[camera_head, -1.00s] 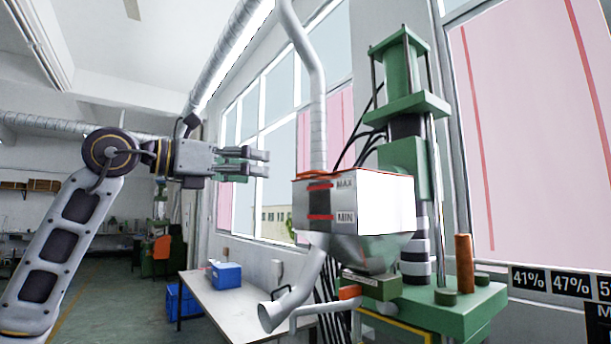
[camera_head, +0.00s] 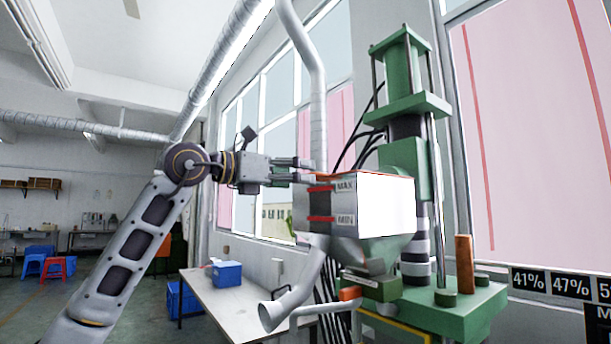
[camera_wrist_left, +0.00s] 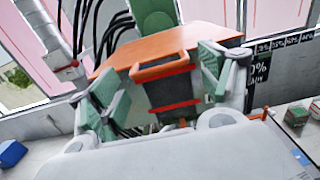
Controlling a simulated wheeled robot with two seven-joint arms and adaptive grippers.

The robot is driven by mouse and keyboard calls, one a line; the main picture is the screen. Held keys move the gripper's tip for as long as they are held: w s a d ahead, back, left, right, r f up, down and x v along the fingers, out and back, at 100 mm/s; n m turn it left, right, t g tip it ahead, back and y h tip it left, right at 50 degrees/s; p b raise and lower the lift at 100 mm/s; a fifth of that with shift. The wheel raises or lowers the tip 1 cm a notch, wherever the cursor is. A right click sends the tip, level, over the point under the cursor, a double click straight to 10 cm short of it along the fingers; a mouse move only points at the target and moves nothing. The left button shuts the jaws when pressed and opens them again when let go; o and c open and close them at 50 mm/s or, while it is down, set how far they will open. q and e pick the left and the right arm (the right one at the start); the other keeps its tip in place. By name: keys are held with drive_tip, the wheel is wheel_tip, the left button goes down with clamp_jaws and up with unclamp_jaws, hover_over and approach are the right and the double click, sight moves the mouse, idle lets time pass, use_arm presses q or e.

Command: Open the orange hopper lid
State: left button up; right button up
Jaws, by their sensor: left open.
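The orange hopper lid (camera_wrist_left: 150,46) lies shut across the top of the hopper; in the head view only its thin orange edge shows. An orange handle (camera_wrist_left: 160,66) sticks out at its front edge in the left wrist view. The grey hopper (camera_head: 376,205) has MAX and MIN marks on its front. My left gripper (camera_head: 312,170) is at the hopper's upper left edge, level with the lid. Its green-padded fingers (camera_wrist_left: 160,85) are open, one on each side of the handle, with gaps between. My right gripper is not in view.
A grey duct (camera_head: 316,110) rises behind the hopper. The green press (camera_head: 405,105) stands close on the right. A white table (camera_head: 205,290) with a blue box (camera_head: 226,274) stands lower left.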

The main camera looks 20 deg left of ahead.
use_arm(q)
drive_tip(key=shift+x, duration=1.7)
drive_tip(key=shift+c, duration=0.3)
drive_tip(key=shift+f, duration=0.1)
clamp_jaws()
